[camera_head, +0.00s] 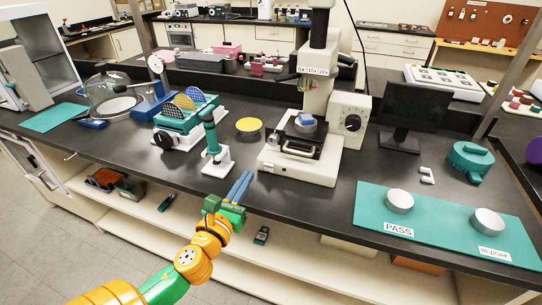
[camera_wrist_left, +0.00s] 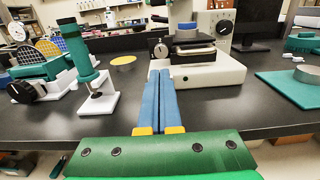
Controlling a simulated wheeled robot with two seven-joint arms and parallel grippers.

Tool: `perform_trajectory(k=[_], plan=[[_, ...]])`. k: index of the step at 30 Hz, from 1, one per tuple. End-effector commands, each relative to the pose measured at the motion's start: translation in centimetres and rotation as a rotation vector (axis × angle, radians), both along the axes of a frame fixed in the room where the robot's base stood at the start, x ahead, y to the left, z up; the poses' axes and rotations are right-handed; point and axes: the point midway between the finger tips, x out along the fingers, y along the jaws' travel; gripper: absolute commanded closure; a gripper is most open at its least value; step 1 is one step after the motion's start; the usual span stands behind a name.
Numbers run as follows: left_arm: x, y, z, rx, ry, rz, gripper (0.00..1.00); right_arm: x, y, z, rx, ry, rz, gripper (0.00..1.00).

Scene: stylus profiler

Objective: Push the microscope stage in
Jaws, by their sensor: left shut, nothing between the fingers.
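The microscope (camera_head: 305,165) is a white body with a tall column standing on the black bench. Its dark stage (camera_head: 300,138) has a handle at the front and carries a small blue and grey round piece (camera_head: 307,122). The stage also shows in the left wrist view (camera_wrist_left: 190,52). My left gripper (camera_head: 244,176) is shut and empty, its blue fingers pressed together. It is in front of the microscope base and to its left, apart from the stage. In the left wrist view the fingertips (camera_wrist_left: 160,72) point toward the microscope's left front. My right gripper is not in view.
A teal and white device (camera_head: 215,150) stands left of my fingers, with a yellow disc (camera_head: 248,125) behind. A teal mat (camera_head: 440,225) with PASS and REWORK labels lies at right. A dark monitor (camera_head: 408,110) stands behind it. Bare bench lies before the microscope.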

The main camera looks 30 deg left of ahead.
Motion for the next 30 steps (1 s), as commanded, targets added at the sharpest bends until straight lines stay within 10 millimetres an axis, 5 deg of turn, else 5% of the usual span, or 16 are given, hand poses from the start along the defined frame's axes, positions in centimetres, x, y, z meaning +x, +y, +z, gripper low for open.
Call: perform_trajectory(k=[18, 30], plan=[[11.5, 2.8, 0.3, 0.004, -0.001, 0.002, 1.0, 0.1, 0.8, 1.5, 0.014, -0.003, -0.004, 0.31], [13.4, 3.2, 0.2, 0.004, 0.001, 0.0, 1.0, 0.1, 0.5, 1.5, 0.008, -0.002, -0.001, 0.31]])
